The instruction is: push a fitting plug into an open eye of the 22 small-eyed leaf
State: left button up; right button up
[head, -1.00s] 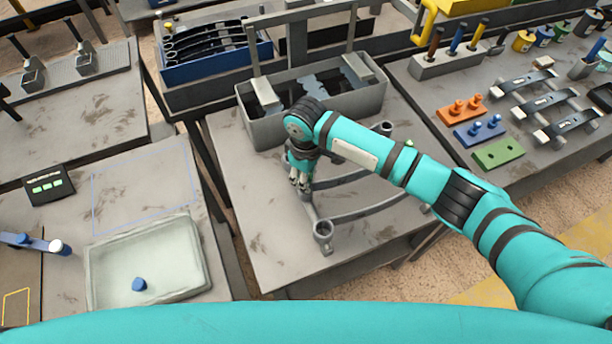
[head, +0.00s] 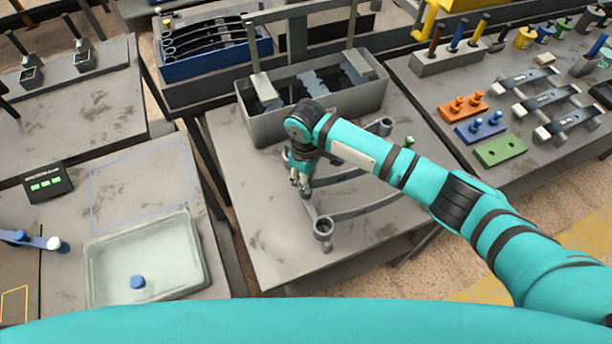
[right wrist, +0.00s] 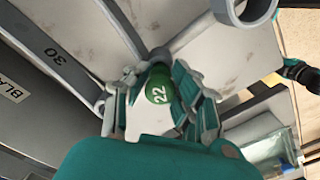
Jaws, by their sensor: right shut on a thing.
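My right gripper (head: 300,186) is shut on a green plug marked 22 (right wrist: 158,92), pointing down over the middle table (head: 262,225). In the right wrist view the plug's far end meets a dark round part at a junction of grey bars; I cannot tell whether it has entered an eye. Grey curved leaves (head: 365,211) lie on this table, with a large open eye (head: 323,228) in front of the gripper. A leaf marked 30 (right wrist: 58,55) lies beside it in the wrist view. A small green piece (head: 409,141) shows beyond my forearm. My left gripper is not identifiable.
A grey trough (head: 262,131) stands behind the gripper. A pale tray (head: 199,262) with a blue plug (head: 137,282) is at left. Orange (head: 462,107), blue (head: 481,127) and green (head: 499,151) blocks stand at right. The middle table's front left is clear.

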jog(key=shift+f, duration=0.4)
jog(key=o, duration=1.5)
jog(key=shift+c, duration=0.2)
jog(key=shift+r, duration=0.1)
notch_tip(320, 180, up, 2)
jog(key=shift+r+p, duration=0.2)
jog(key=shift+p, duration=0.8)
jog(key=shift+r, duration=2.25)
